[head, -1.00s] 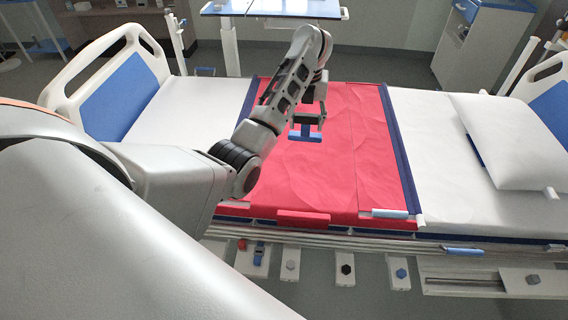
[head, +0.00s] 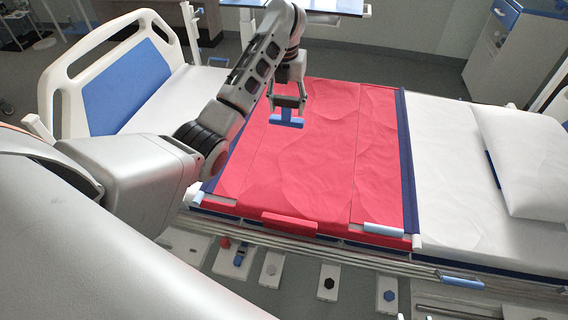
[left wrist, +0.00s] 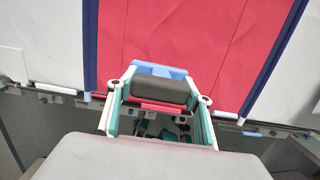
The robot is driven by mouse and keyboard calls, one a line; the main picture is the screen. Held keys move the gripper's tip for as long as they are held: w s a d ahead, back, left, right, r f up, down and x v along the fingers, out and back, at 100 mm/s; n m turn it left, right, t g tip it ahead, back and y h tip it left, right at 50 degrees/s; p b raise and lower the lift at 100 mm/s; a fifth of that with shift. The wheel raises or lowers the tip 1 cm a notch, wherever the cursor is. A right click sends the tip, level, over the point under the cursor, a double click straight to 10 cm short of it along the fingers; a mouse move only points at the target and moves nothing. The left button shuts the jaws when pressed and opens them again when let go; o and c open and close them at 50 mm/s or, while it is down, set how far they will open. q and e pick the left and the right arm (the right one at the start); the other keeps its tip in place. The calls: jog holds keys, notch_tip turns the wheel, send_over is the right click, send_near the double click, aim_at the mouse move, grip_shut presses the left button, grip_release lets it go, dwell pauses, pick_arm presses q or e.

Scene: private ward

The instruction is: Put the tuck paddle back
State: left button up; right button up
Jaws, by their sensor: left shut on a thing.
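My left gripper (head: 288,104) is shut on the blue tuck paddle (head: 286,122) and holds it over the red sheet (head: 330,150) on the bed. In the head view the paddle shows as a small blue T-like piece below the fingers. In the left wrist view the paddle's blue edge (left wrist: 158,70) shows beyond a dark grey block between the fingers (left wrist: 158,95). The paddle appears to be above the sheet, but its exact height is hard to tell. My right gripper is out of view.
An overbed table (head: 300,18) stands behind.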

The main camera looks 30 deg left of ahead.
pick_arm(q)
notch_tip(320, 180, down, 20)
jog(key=b, duration=0.6)
jog(key=shift+s+r, duration=0.1)
jog(key=shift+f, duration=0.2)
jog(key=shift+r, duration=0.2)
jog(key=shift+f, duration=0.2)
jog(key=o, duration=1.7)
jog(key=shift+o, duration=0.7)
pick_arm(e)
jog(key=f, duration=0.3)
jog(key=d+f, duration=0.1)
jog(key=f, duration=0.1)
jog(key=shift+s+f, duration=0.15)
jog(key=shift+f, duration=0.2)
